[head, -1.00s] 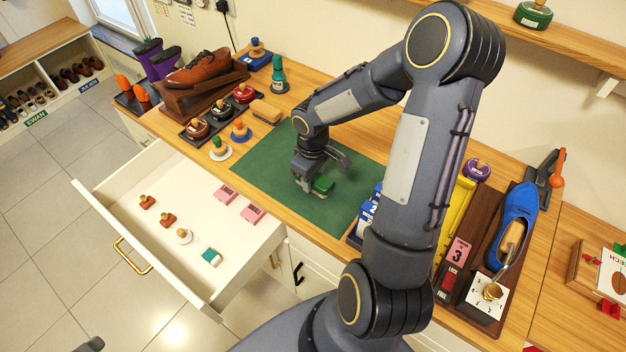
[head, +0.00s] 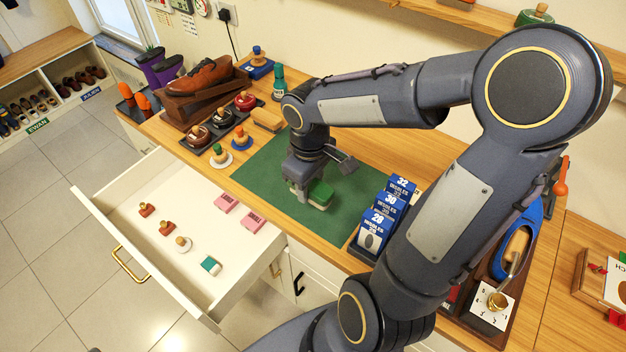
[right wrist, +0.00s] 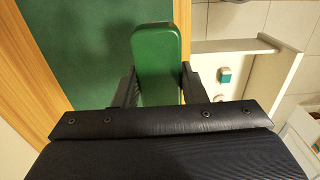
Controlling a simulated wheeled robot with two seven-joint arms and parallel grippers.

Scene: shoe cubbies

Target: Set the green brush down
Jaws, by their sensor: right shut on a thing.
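The green brush (head: 320,194) is a green-topped block at the front part of the green mat (head: 262,168) on the wooden counter. My right gripper (head: 308,194) is shut on it, pointing down from above. In the right wrist view the brush (right wrist: 158,62) sits between the two fingers (right wrist: 158,88), its long green top reaching away from the palm. I cannot tell whether its underside touches the mat. My left gripper is not in view.
An open white drawer (head: 120,205) with small brushes, pink boxes and a green-and-white block juts out below the counter. Blue insoles boxes (head: 385,215) stand right of the mat. Polish tins (head: 221,112) and round brushes stand left. The mat's middle is clear.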

